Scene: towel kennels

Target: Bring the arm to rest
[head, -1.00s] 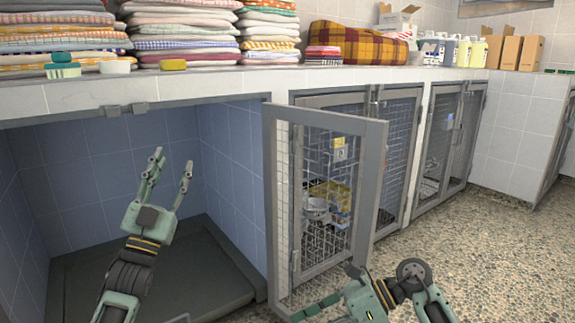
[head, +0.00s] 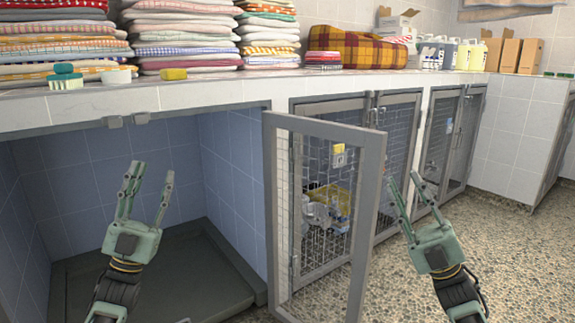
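My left gripper (head: 146,186) is open and empty, fingers pointing up, in front of the open blue-tiled kennel (head: 85,170). My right gripper (head: 408,197) is open and empty, fingers pointing up, to the right of the open mesh kennel door (head: 325,210) and above the speckled floor. Neither gripper appears to touch anything.
The door frame stands between my two grippers. The speckled floor (head: 510,250) is clear at right.

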